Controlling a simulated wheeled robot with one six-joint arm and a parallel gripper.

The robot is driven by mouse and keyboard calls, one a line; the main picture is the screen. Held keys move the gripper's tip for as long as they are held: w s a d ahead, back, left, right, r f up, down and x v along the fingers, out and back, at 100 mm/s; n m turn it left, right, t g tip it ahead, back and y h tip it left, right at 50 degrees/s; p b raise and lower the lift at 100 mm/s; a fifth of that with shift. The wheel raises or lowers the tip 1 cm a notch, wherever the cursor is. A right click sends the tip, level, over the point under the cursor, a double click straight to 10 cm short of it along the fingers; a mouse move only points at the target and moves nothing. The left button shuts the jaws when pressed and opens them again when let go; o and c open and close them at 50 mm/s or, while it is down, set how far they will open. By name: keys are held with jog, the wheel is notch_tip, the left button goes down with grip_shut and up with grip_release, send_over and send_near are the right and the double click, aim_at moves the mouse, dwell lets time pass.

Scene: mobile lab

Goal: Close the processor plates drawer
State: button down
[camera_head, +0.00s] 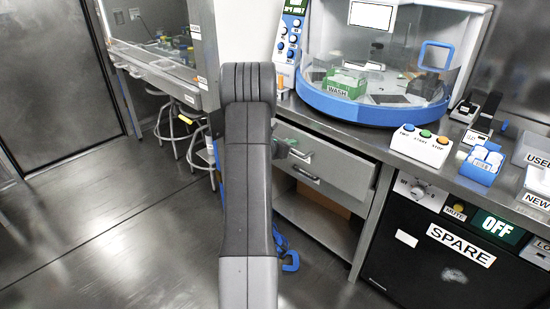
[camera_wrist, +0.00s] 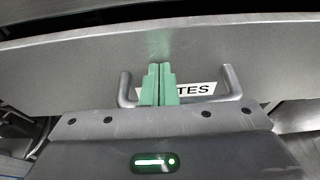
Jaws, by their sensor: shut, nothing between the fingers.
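The drawer front (camera_head: 338,167) is a grey metal panel under the counter, right of my arm in the head view. The wrist view shows this front (camera_wrist: 60,70) close up, with a metal handle (camera_wrist: 235,82) and a white label (camera_wrist: 205,88) ending in "TES"; the rest of the label is hidden by my fingers. My gripper (camera_wrist: 160,68) has its green fingers shut and empty, in front of the panel between the handle's two ends. Whether the fingertips touch the panel is unclear. A dark strip runs above the front's top edge.
The steel counter (camera_head: 345,137) overhangs the drawer and carries the blue-based processor (camera_head: 375,110). An open shelf (camera_head: 315,222) lies below. A black SPARE unit (camera_head: 455,265) stands at right. Stools (camera_head: 180,125) stand at left; the floor (camera_head: 120,235) there is clear.

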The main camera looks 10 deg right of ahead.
aim_at(305, 133)
jog(key=w+d, duration=0.1)
jog(key=d, duration=0.1)
jog(key=w+d, duration=0.2)
jog(key=w+d+b, duration=0.1)
jog(key=d, duration=0.1)
jog(key=shift+w+d, duration=0.3)
jog(key=shift+w, duration=0.1)
jog(key=shift+w+d+r, duration=0.1)
jog(key=shift+r, duration=0.05)
jog(key=shift+r, duration=0.1)
